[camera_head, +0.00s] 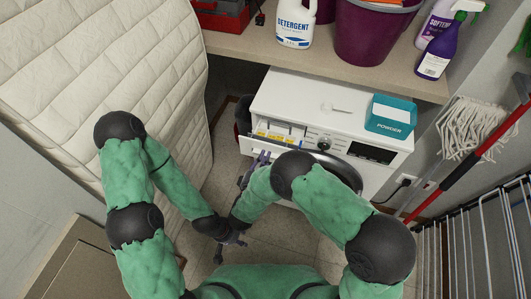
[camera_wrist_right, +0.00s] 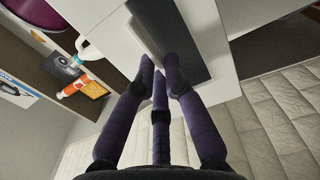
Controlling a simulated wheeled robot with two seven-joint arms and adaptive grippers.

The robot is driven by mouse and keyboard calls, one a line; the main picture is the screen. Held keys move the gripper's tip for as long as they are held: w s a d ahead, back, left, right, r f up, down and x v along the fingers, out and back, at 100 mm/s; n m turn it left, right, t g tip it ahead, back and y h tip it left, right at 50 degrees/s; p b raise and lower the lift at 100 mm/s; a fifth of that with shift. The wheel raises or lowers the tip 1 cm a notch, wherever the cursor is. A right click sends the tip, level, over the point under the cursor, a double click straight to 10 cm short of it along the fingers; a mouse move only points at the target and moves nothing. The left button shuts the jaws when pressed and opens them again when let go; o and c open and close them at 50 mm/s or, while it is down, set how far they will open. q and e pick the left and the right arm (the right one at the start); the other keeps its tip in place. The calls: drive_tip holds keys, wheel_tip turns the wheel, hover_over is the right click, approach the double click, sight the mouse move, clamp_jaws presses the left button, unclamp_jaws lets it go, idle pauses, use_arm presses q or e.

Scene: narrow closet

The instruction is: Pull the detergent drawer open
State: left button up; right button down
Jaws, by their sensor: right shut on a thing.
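The white washing machine (camera_head: 315,100) stands under the shelf. Its detergent drawer (camera_head: 286,129) is at the left of its front, and it seems partly out, with pale compartments and yellow and blue marks showing. My right gripper (camera_head: 262,158) is at the drawer's front, partly hidden by my own arm. In the right wrist view its dark fingers (camera_wrist_right: 160,72) are closed against a white part beside a dark area. The exact grip is hard to see. My left gripper (camera_head: 228,241) is low, over the floor in front of the machine, away from the drawer; its jaws are unclear.
The shelf (camera_head: 262,43) holds a detergent bottle (camera_head: 295,24), a purple bucket (camera_head: 367,34) and a spray bottle (camera_head: 440,50). A quilted mattress (camera_head: 140,60) leans left; a drying rack (camera_head: 480,235) stands right.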

drive_tip(key=shift+s, duration=0.1)
drive_tip(key=c, duration=1.3)
unclamp_jaws()
